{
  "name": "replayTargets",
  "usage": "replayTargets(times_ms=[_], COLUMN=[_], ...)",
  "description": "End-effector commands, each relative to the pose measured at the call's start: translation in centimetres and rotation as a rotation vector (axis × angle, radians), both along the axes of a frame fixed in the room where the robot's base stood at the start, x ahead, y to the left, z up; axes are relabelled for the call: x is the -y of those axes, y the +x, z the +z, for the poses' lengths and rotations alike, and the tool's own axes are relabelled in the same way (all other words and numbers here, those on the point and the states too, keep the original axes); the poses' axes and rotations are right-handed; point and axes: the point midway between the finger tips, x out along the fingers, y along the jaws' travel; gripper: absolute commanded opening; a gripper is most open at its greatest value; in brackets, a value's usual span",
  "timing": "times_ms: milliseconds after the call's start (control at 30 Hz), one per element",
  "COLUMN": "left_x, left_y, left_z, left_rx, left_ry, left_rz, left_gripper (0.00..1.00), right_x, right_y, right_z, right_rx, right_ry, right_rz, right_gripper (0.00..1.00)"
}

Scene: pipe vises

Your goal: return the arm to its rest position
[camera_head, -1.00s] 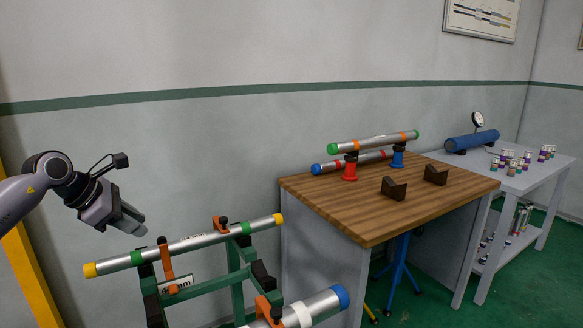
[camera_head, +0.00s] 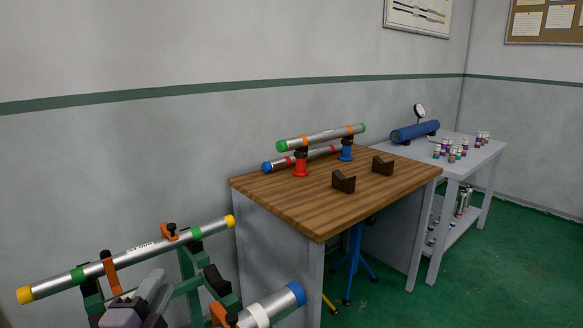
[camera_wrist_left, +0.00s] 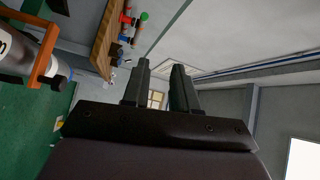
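My left gripper (camera_head: 152,286) shows at the lower left of the head view, in front of the green vise stand and the long pipe. In the left wrist view, its two dark fingers (camera_wrist_left: 162,72) stand apart with nothing between them. The grey pipe (camera_head: 140,249) has a yellow cap at each end and green bands, and rests in orange clamps on the green stand (camera_head: 190,266). Whether the gripper touches the stand cannot be told. My right gripper is not in view.
A thicker pipe with a blue end (camera_head: 271,305) lies in front of the stand. A wooden-topped workbench (camera_head: 300,208) holds pipes on red and blue supports and two dark V-blocks. A grey table (camera_head: 470,160) with a blue cylinder stands behind. Green floor is clear at right.

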Motion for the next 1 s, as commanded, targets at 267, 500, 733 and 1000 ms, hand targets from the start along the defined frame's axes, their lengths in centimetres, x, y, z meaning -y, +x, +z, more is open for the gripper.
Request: replayTargets(times_ms=[267,500,733,1000], left_x=[-2.4,-1.7,-0.3,0.6], left_y=[-9.9,-19.4,-26.6,-26.7], left_z=[-11.1,-16.5,-18.3,-20.7], left_rx=[-0.535,-0.907,-1.159,-1.166], left_ry=[-0.574,-0.853,-0.996,-1.056], left_rz=[0.335,0.562,0.716,0.687], left_gripper=[0.28,0.28,0.28,0.28], right_x=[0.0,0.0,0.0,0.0], right_y=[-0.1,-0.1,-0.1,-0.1], right_z=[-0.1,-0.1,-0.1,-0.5], right_rx=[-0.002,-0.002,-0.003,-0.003], right_ry=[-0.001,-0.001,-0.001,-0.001], right_rz=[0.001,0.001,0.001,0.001], right_gripper=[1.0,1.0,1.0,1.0])
